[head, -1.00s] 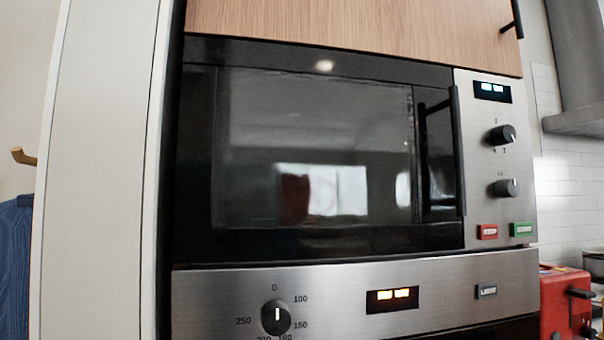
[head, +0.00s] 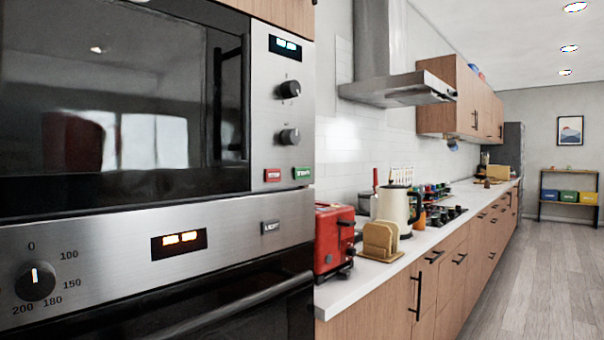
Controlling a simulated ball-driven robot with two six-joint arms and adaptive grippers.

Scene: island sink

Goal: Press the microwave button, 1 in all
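The microwave (head: 120,110) is built into the cabinet at the left, with its dark door shut. Its steel control panel (head: 262,120) carries a lit display (head: 285,46) and two black knobs. Below the knobs sit a red button (head: 272,175) and a green button (head: 303,173), side by side. The small lettering on both is hard to read. Neither of my grippers shows in the head view.
An oven (head: 150,265) with a dial and an amber display is below the microwave. A white counter (head: 400,252) to the right holds a red toaster (head: 334,238) and a cream kettle (head: 397,206). Wooden floor (head: 545,255) at the right is clear.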

